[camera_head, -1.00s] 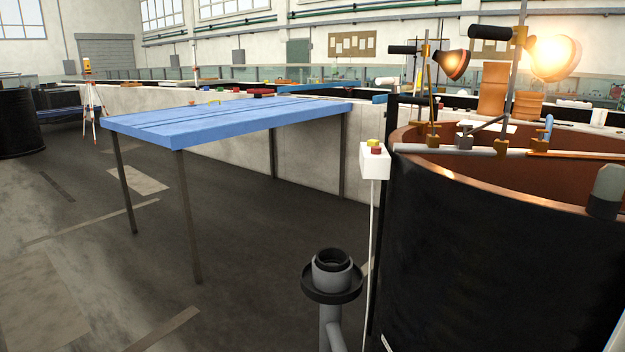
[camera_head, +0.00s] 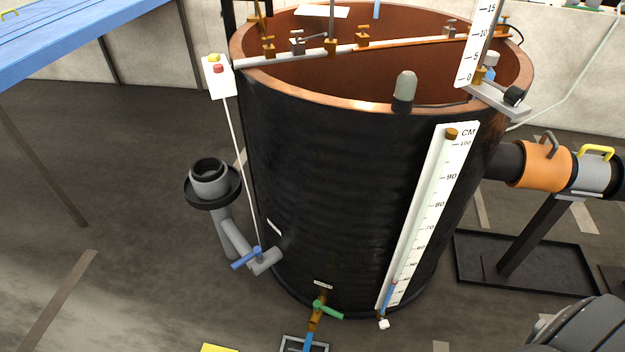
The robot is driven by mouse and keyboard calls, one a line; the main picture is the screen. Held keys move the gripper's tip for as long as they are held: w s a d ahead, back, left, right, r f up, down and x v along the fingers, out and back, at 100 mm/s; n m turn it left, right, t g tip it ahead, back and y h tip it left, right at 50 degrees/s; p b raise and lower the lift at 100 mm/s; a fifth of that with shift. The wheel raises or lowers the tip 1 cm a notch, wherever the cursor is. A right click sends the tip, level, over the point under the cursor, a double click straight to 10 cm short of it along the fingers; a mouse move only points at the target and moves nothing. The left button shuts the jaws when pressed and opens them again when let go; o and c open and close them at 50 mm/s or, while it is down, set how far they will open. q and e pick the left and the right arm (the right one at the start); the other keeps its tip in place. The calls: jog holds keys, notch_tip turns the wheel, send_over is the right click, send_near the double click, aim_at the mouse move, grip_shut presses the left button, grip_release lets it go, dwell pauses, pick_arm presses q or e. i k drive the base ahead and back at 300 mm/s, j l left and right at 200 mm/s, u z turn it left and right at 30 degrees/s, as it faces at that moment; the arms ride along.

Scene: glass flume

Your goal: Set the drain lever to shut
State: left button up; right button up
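A large black tank (camera_head: 340,190) with a copper-coloured rim fills the middle of the view. A brass valve with a green lever (camera_head: 328,310) sits low on its front, under a small white label too small to read. The green lever slants down to the right, with a blue hose (camera_head: 308,341) below it. A grey pipe (camera_head: 235,240) at the tank's lower left carries a blue lever (camera_head: 246,259), tilted up to the right. I cannot read which lever is marked as the drain.
A white centimetre scale (camera_head: 432,210) runs down the tank's front. A white box with buttons (camera_head: 218,78) stands at its left. An orange-and-grey pipe fitting (camera_head: 545,165) extends right over a black tray (camera_head: 530,262). Blue table (camera_head: 70,35) is upper left; floor between is mostly clear.

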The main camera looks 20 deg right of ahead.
aim_at(318, 306)
jog(key=z, duration=0.9)
